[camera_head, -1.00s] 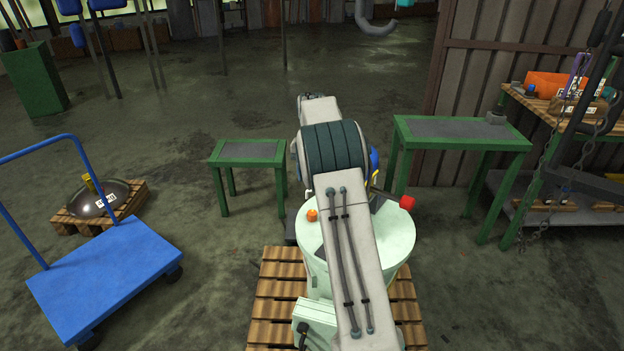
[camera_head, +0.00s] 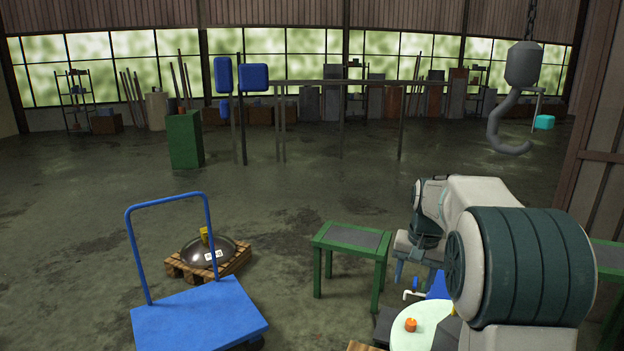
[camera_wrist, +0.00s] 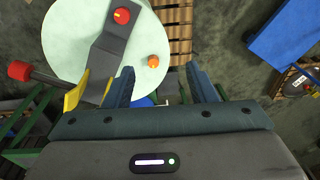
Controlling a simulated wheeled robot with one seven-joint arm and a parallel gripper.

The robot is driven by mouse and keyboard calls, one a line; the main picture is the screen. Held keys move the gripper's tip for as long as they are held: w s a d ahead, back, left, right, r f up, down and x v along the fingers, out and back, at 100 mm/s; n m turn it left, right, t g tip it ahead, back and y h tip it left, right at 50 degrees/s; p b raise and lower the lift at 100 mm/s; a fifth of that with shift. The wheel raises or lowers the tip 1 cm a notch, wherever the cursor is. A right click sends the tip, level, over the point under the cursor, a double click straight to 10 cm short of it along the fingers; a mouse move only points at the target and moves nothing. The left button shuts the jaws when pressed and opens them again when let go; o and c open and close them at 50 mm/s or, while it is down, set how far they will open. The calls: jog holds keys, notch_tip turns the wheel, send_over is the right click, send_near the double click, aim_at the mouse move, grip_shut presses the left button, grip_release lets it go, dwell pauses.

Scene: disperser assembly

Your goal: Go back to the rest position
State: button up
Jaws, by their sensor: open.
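My gripper (camera_wrist: 163,85) is open in the wrist view, with its two dark fingers apart and nothing between them. Below it in that view is the pale green round top of the disperser vessel (camera_wrist: 65,45), with a grey bracket (camera_wrist: 107,55), a red knob (camera_wrist: 122,16) and an orange cap (camera_wrist: 153,61). A red-ended handle (camera_wrist: 20,70) sticks out at the left. In the head view my arm is folded at the lower right, and the gripper end (camera_head: 413,272) hangs over the vessel top (camera_head: 425,325), apart from it. The orange cap also shows there (camera_head: 411,325).
A green table (camera_head: 352,240) stands beside my arm. A blue trolley (camera_head: 200,315) is at the lower left, near a pallet (camera_head: 235,265) bearing a metal dome (camera_head: 207,250). A large hook (camera_head: 510,130) hangs at the upper right.

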jog(key=s+a+n+p, duration=0.1)
jog(key=s+a, duration=0.3)
jog(key=s, duration=0.9)
jog(key=s+a+r+n+t+p, duration=0.1)
jog(key=s+a+n+p, duration=0.1)
jog(key=s, duration=1.2)
jog(key=shift+s+a+r+n+t, duration=0.25)
jog(key=shift+a+n, duration=0.45)
jog(key=shift+a, duration=0.4)
